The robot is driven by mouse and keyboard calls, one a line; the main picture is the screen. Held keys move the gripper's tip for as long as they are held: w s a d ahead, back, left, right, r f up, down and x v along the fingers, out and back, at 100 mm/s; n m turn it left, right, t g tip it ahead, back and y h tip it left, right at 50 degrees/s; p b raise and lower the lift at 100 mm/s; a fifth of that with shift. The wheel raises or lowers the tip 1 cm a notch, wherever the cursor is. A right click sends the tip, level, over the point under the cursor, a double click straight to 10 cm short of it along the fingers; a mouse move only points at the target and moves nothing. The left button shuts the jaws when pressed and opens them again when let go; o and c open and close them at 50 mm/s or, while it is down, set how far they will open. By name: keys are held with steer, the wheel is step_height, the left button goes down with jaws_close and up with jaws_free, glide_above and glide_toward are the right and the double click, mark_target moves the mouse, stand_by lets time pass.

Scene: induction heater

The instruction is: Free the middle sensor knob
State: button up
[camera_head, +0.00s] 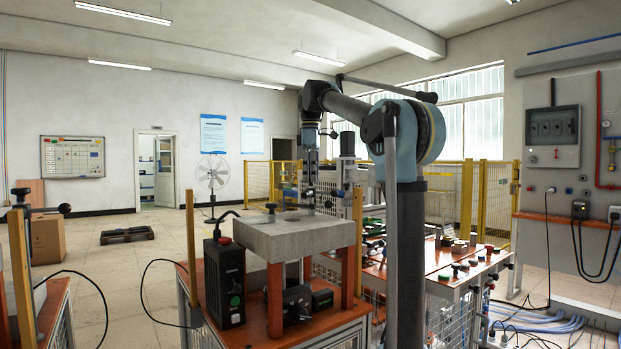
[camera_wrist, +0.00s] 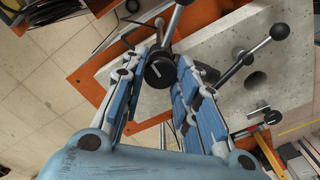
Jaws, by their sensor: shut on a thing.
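A grey slab (camera_head: 295,234) rests on an orange frame (camera_head: 274,290) and carries several black-knobbed rods. My gripper (camera_head: 310,196) reaches down to the slab's far side in the head view. In the wrist view my gripper (camera_wrist: 166,58) has its blue-padded fingers on both sides of a black round knob (camera_wrist: 160,71) and is shut on it. A metal rod runs up from this knob in the picture. A second knob (camera_wrist: 280,31) on a slanting rod stands to the right, apart from the fingers. A third knob (camera_wrist: 272,117) lies lower right. Whether the held knob is the middle one is not clear.
A round hole (camera_wrist: 255,80) shows in the slab. A black control box (camera_head: 225,283) stands left of the slab. Another workbench with red top (camera_head: 450,262) is to the right. Yellow fencing (camera_head: 464,200) stands behind.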

steer(key=shift+w, duration=0.15)
steer(key=o, duration=1.1)
steer(key=shift+c, duration=0.2)
steer(key=shift+r, duration=0.1)
step_height(320, 180, up, 12)
steer(key=shift+f, duration=0.2)
